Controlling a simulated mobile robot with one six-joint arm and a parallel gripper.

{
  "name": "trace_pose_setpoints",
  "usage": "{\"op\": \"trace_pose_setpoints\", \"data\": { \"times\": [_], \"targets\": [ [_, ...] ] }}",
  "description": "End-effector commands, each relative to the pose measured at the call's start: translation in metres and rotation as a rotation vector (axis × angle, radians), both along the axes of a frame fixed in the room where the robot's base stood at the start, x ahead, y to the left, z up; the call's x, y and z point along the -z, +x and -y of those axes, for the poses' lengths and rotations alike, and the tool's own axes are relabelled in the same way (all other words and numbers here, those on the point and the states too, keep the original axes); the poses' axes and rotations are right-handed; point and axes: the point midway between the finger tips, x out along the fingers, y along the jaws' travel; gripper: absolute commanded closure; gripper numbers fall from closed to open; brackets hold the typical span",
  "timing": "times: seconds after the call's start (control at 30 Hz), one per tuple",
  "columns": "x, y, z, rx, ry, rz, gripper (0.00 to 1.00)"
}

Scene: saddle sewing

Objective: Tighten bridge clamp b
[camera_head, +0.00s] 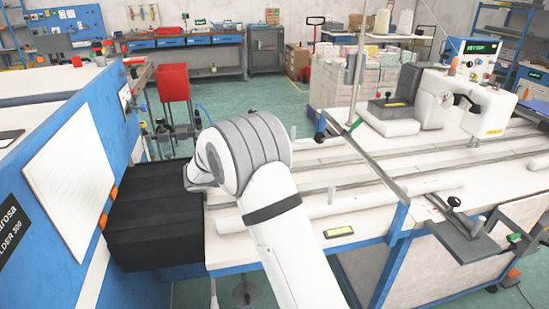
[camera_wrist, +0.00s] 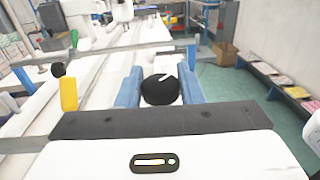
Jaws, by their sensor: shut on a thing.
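In the wrist view, my gripper (camera_wrist: 160,86) has its two blue fingers on either side of a round black knob (camera_wrist: 159,93) and is shut on it. A thin pale mark or bar shows on top of the knob. I take this knob to be that of bridge clamp b; no label shows. The clamp's body below the knob is hidden by the fingers and the wrist housing. In the head view, my arm covers the gripper and the knob.
A yellow handle with a black ball (camera_wrist: 68,88) stands left of my gripper. In the head view, a white sewing machine (camera_head: 465,97) stands on the table at right. A black box-like block (camera_head: 150,225) lies left of my arm. Another black-knobbed fixture (camera_head: 465,235) sits front right.

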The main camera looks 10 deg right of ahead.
Motion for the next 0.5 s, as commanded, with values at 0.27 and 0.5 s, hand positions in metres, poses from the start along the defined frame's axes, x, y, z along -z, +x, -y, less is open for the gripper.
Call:
{"op": "trace_pose_setpoints", "data": {
  "times": [0.27,0.5],
  "targets": [
    [-0.0073,0.0006,0.0007,0.144,0.000,-0.002,0.89],
    [-0.0051,0.0003,0.0012,0.227,0.000,-0.002,0.89]
  ]
}}
